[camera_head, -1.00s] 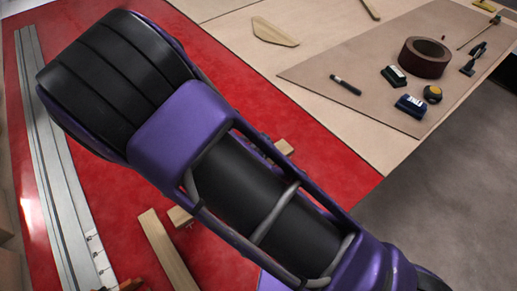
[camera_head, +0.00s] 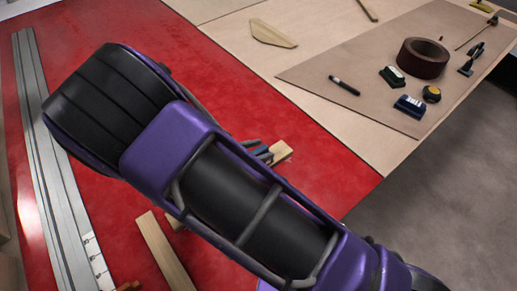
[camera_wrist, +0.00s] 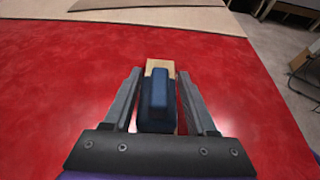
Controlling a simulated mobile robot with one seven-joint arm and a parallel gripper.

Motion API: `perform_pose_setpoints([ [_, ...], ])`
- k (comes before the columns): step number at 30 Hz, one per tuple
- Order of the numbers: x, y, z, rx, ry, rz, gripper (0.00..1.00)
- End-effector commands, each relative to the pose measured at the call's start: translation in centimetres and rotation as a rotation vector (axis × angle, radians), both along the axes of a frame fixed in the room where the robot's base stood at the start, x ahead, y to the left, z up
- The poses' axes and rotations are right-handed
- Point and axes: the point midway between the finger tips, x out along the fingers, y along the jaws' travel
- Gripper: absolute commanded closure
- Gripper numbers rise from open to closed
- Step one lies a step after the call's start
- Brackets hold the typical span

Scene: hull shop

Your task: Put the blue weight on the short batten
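The blue weight (camera_wrist: 157,98) is a dark blue block with a raised grip, in the middle of the wrist view. A pale wooden batten (camera_wrist: 160,66) shows at its far end. The weight appears to sit on this batten, but its underside is hidden. My gripper (camera_wrist: 160,74) has one grey finger on each side of the weight, with narrow red gaps between, so it looks open around it. In the head view, the batten's end (camera_head: 281,152) shows past my arm, with blue and grey parts (camera_head: 258,151) beside it; my arm hides the rest.
A longer wooden strip (camera_head: 164,250) and a metal rail (camera_head: 52,160) lie on the red surface (camera_head: 330,165) at left. A board at right holds a tape roll (camera_head: 423,58), a marker (camera_head: 344,85) and a blue box (camera_head: 409,105). Red surface around the batten is clear.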

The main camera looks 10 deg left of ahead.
Motion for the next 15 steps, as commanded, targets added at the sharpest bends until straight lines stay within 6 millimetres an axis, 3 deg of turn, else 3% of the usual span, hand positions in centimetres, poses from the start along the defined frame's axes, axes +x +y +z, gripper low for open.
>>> perform_pose_setpoints([
  [8, -0.4, 0.4, 0.6, 0.002, 0.000, 0.003, 0.43],
  [15, -3.7, 3.3, 2.4, 0.004, 0.000, 0.004, 0.43],
])
